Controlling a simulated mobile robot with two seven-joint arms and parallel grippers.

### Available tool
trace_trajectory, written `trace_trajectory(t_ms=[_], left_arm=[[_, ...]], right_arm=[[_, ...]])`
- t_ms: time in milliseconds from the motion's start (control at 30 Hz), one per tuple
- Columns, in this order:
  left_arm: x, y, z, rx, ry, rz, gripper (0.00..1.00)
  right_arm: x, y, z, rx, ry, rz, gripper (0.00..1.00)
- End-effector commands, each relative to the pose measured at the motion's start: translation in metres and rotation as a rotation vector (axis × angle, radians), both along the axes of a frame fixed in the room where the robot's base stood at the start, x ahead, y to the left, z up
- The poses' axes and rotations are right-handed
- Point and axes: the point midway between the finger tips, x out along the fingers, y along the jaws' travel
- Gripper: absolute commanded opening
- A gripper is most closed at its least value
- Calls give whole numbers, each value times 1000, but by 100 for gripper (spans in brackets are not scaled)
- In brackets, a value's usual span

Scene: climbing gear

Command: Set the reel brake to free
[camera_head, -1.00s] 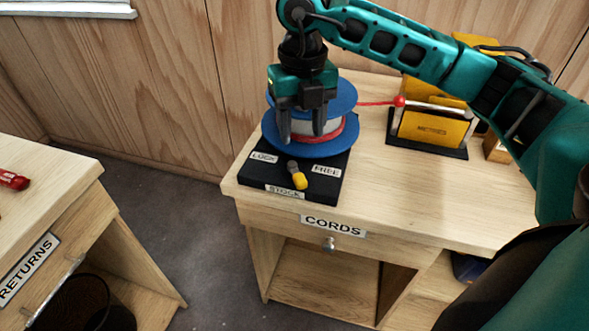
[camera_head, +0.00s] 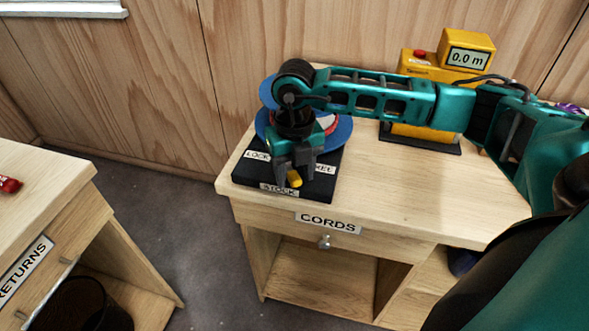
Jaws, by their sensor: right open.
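The reel (camera_head: 340,132) has blue flanges and stands on a black base (camera_head: 318,188) on the cords table. The base carries a LOCK label (camera_head: 257,155) at left, a partly covered label (camera_head: 322,168) at right and a STOCK label (camera_head: 279,190) in front. The brake lever's yellow tip (camera_head: 294,178) points toward the front, a little right of the STOCK label. My right gripper (camera_head: 294,184) is open and low over the base, its fingers on either side of the yellow tip. I cannot tell whether they touch it. My left gripper is not in view.
A yellow meter (camera_head: 467,53) reading 0.0 m stands behind my right arm. The wooden tabletop (camera_head: 400,195) is clear right of the base. A CORDS drawer (camera_head: 328,223) is below. The returns table (camera_head: 45,185) stands at left, across a floor gap.

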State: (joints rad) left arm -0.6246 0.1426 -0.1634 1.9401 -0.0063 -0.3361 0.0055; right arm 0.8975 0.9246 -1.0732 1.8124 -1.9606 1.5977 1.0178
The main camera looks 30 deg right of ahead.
Motion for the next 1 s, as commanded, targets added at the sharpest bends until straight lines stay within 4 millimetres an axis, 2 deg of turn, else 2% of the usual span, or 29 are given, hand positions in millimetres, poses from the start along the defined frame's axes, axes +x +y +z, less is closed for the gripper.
trace_trajectory(t_ms=[67,533,700,1000], left_arm=[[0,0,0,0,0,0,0],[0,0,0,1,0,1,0],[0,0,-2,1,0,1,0],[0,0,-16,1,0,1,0]], right_arm=[[0,0,0,0,0,0,46],[0,0,1,0,0,0,1],[0,-1,-1,0,-1,13,0],[-1,-9,0,0,-1,166,0]])
